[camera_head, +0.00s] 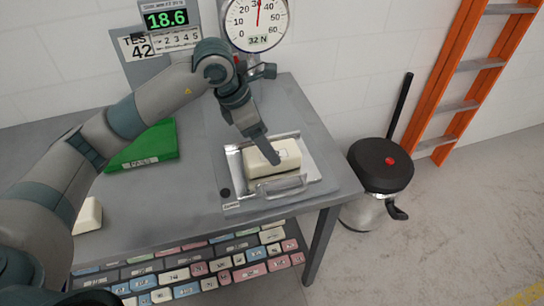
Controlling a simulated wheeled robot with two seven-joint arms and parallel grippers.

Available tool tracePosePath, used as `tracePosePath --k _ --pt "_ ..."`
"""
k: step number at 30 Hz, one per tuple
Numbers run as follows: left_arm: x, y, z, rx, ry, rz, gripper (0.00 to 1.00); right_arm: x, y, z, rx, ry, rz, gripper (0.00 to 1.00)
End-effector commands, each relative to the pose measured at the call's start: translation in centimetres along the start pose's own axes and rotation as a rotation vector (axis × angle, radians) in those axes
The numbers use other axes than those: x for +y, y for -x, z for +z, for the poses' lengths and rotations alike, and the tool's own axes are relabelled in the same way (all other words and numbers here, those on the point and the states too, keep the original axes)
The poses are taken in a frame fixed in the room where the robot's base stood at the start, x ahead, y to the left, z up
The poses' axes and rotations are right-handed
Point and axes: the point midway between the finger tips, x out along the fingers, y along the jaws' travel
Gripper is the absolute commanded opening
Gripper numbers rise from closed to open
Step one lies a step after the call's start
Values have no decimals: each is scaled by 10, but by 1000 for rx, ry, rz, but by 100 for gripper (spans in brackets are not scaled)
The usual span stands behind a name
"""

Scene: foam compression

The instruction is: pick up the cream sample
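The fingertips overlap the sample's top in this view. I cannot tell whether they touch it or how far apart they are. A second cream block (88,216) sits at the table's left, partly hidden behind my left arm. My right gripper is not in view.
A dial gauge (256,22) and a green digital display (166,18) stand at the back. Several coloured blocks fill a shelf below. A black-lidded bin (380,163) and an orange ladder (456,85) are at right.

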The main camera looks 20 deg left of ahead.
Motion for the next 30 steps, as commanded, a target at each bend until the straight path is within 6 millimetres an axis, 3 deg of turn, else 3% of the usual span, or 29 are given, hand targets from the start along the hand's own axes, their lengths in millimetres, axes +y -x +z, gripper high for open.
tracePosePath --k 9,16,30 --pt "-6 -25 -3 3 1 -4 77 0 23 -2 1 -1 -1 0" --pt "-5 -48 -4 0 1 -2 77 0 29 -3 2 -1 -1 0" --pt "-5 -51 -4 0 0 0 77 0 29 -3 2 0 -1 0"
